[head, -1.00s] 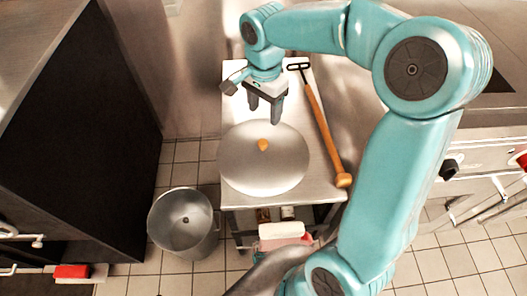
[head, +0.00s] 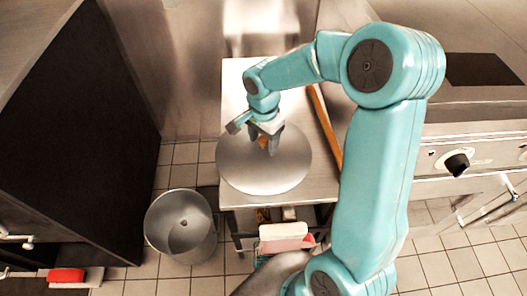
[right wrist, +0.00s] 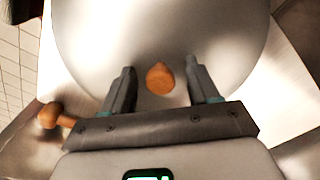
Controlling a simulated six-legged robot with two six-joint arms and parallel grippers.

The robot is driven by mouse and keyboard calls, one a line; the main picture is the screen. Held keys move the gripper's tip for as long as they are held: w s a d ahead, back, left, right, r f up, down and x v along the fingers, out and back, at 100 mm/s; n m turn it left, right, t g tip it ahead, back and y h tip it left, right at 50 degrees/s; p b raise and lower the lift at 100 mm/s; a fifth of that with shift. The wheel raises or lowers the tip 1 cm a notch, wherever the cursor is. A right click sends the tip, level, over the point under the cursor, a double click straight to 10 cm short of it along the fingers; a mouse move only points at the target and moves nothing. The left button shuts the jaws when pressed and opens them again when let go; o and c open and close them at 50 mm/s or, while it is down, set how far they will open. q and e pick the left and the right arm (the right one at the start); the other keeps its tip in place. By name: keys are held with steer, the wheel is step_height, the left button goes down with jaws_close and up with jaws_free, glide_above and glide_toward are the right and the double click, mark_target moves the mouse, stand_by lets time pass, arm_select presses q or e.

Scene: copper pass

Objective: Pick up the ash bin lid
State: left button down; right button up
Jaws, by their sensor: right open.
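The ash bin lid (head: 250,175) is a round grey metal disc with an orange-brown knob (right wrist: 160,78) at its middle. In the right wrist view the gripper (right wrist: 160,88) is open, with the knob between the two fingers and a gap on each side. In the head view the fingers partly hide the knob. My left gripper is not in view.
An open metal bin (head: 182,226) stands on the tiled floor left of the table. A long wooden-handled tool (head: 324,128) lies on the table (head: 234,92) right of the lid, partly behind my arm. A stove with a black knob (head: 457,164) stands at the right.

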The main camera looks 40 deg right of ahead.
jaws_close()
steer(key=shift+r, duration=0.1)
